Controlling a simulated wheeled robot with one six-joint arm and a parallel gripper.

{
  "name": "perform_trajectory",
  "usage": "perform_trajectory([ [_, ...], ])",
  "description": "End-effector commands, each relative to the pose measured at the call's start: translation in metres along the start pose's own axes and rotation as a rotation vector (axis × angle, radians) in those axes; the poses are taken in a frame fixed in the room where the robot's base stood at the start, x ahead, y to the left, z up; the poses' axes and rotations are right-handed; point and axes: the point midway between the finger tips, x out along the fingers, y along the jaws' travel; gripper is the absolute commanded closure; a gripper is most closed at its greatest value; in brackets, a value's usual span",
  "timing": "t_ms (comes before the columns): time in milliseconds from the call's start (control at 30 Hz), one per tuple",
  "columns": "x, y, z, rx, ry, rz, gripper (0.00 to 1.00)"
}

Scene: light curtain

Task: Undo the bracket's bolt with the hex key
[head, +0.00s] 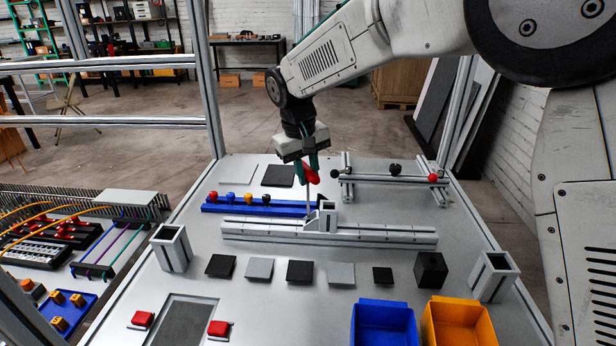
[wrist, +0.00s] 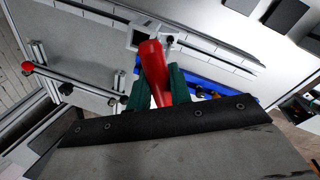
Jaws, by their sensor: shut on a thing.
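My gripper (head: 311,168) has green fingers and is shut on the red handle of the hex key (head: 309,177). The key is roughly upright, with its thin shank pointing down at the bracket (head: 327,214) on the light metal rail (head: 385,237). In the wrist view the red handle (wrist: 154,68) sits between the green fingers (wrist: 159,90), and the grey bracket (wrist: 140,38) lies just beyond it. The shank's tip is by the bracket's left part in the head view. I cannot tell whether it is in the bolt, which is too small to make out.
Behind the rail lies a blue rack (head: 280,208) with coloured knobs. A raised bar with knobs (head: 392,178) stands at the back right. Dark and grey square plates (head: 300,271) line the front, with a blue bin (head: 384,325) and a yellow bin (head: 458,322) nearer.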

Motion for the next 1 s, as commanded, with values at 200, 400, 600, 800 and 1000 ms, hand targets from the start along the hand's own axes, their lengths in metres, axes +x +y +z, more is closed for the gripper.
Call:
perform_trajectory([
  [200, -0.011, 0.002, 0.0, 0.0, 0.002, 0.0, 1.0],
  [400, -0.021, 0.003, 0.0, 0.0, 0.001, 0.0, 1.0],
  [600, -0.029, 0.005, 0.0, 0.0, 0.001, 0.0, 1.0],
  [800, -0.031, 0.005, 0.0, 0.0, 0.0, 0.0, 1.0],
  [1000, -0.031, 0.005, 0.0, 0.0, 0.0, 0.0, 1.0],
])
